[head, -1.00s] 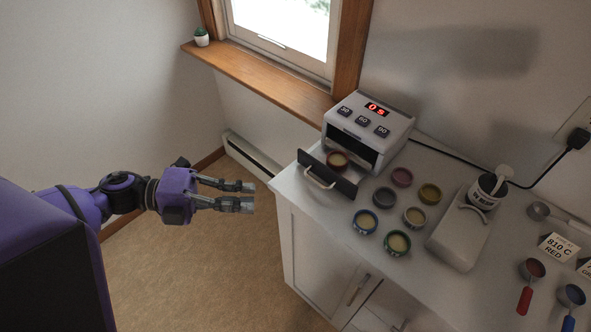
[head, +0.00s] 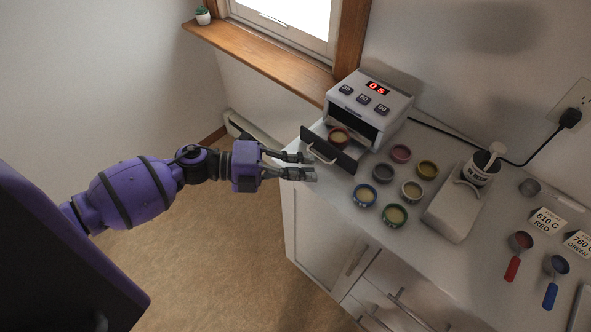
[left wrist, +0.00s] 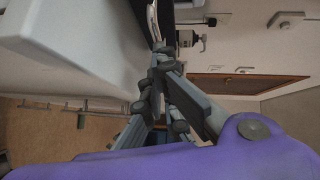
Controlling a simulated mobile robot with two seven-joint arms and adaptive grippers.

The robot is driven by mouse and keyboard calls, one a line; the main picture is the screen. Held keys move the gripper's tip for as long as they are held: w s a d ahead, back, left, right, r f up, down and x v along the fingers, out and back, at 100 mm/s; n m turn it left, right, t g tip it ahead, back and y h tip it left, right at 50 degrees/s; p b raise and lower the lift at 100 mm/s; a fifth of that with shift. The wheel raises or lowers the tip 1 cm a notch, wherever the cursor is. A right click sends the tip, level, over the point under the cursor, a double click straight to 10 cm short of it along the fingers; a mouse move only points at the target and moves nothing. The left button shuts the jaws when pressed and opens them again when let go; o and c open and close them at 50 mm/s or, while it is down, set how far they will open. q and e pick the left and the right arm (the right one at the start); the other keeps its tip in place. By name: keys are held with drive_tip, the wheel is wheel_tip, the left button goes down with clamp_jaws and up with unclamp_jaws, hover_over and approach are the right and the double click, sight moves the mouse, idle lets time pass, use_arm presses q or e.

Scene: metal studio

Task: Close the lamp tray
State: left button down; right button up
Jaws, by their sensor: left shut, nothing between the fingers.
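The lamp (head: 372,102) is a white box with a red "0 s" display and several dark buttons. It stands at the counter's back left corner. Its tray (head: 330,150) is pulled out at the front, with a dark front panel and a silver handle (head: 321,153). A small reddish jar (head: 339,138) with pale content sits in the tray. My left gripper (head: 309,167) is shut and empty, just in front of the handle at the counter's edge. In the left wrist view its fingertips (left wrist: 160,62) are close below the dark panel (left wrist: 170,18); contact cannot be told. My right gripper is not in view.
Several open colour jars (head: 395,215) stand on the counter right of the tray. The floor left of the counter is free.

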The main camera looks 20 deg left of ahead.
sight(325, 146)
use_arm(q)
drive_tip(key=shift+w, duration=0.2)
drive_tip(key=w+d, duration=0.1)
drive_tip(key=w, duration=0.1)
drive_tip(key=w+d+b, duration=0.1)
drive_tip(key=w, duration=0.4)
drive_tip(key=shift+w+d+f+b, duration=0.1)
drive_tip(key=shift+w+d+b, duration=0.1)
drive_tip(key=shift+d+b, duration=0.15)
drive_tip(key=shift+w+d, duration=0.2)
drive_tip(key=shift+w, duration=0.1)
drive_tip(key=shift+r, duration=0.2)
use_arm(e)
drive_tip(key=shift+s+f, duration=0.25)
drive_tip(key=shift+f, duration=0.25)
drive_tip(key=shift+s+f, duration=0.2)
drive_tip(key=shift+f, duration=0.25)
use_arm(q)
drive_tip(key=shift+a, duration=0.1)
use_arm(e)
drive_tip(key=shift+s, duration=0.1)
